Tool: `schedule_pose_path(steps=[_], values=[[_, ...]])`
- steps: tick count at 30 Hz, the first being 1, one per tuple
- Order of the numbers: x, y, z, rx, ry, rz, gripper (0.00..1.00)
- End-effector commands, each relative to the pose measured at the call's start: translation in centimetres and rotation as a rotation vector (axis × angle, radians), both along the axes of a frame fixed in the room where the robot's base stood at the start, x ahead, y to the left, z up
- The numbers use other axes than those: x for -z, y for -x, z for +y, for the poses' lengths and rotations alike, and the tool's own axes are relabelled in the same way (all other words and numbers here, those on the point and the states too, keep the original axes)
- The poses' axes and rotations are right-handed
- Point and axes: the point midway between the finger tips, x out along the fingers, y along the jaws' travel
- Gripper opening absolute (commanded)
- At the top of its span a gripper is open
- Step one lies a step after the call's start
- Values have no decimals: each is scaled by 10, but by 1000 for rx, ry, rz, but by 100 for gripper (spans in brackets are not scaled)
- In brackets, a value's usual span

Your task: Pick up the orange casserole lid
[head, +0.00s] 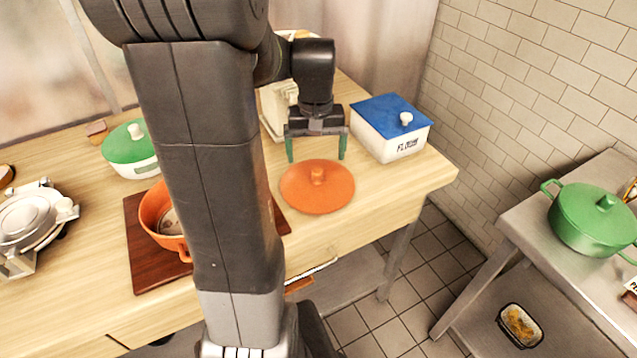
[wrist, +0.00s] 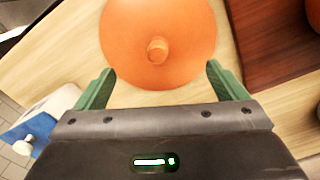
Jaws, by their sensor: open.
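The orange casserole lid (head: 317,187) lies flat on the wooden table, knob up, near the table's front edge. In the wrist view the lid (wrist: 158,30) fills the top middle, its knob (wrist: 157,50) showing between and beyond the fingers. My gripper (head: 316,150) is open and empty, with green fingers pointing down. It is above and just behind the lid in the head view, apart from the knob. The wrist view shows both fingers (wrist: 157,86) spread wide. The orange casserole (head: 158,212) stands to the left, partly hidden behind my arm.
A flour box (head: 390,135) with a blue lid stands right of my gripper. The casserole is on a dark red-brown board (head: 140,268). A green-lidded bowl (head: 128,143) stands at the left. A green pot (head: 590,220) is on a separate metal table at the right.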

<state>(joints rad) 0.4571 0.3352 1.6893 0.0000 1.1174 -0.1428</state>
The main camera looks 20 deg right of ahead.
Motion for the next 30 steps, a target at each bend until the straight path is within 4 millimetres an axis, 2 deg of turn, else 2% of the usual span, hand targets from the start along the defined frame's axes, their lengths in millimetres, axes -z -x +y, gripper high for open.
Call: schedule_pose_path(steps=[8, 16, 25, 30], values=[[23, 2, 0, 1, -1, 3, 92], [60, 5, -2, 0, -1, 2, 92], [65, 5, -2, 0, 0, 0, 92], [65, 5, -2, 0, 0, 0, 59]])
